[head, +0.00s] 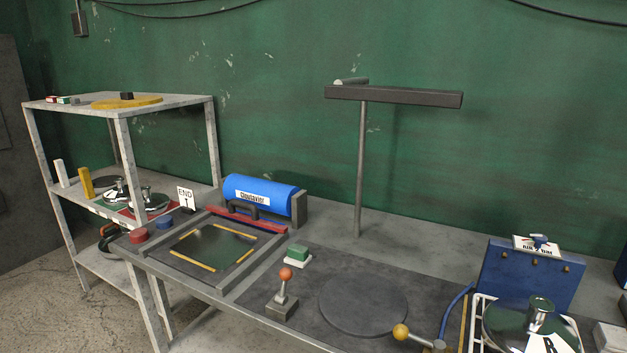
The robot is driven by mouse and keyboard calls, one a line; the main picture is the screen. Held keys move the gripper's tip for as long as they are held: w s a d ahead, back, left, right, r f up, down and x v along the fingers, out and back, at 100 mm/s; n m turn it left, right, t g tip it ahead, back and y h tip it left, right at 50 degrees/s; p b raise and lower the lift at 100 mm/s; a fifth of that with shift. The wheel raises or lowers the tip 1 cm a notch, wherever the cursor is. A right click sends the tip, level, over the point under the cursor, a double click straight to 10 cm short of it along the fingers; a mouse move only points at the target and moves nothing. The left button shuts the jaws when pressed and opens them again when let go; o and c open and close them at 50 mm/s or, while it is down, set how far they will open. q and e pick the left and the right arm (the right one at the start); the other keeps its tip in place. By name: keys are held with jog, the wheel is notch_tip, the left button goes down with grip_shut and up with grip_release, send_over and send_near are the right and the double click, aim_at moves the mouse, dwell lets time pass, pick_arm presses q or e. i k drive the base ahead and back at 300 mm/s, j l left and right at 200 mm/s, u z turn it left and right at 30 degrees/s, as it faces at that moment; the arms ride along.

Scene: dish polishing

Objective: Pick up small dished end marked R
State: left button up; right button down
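The left one carries a white label whose letter I cannot read for certain. A shelf post partly hides them. Neither of my grippers is in view.
A grey shelf unit (180,102) stands left of the long workbench (400,235). The bench holds a blue cylinder (258,188), a framed panel (215,250), an orange-knobbed lever (284,290), a round dark plate (362,304), a lamp post (361,170) and a blue box (530,275).

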aim_at(508, 324)
jog(key=z, duration=1.4)
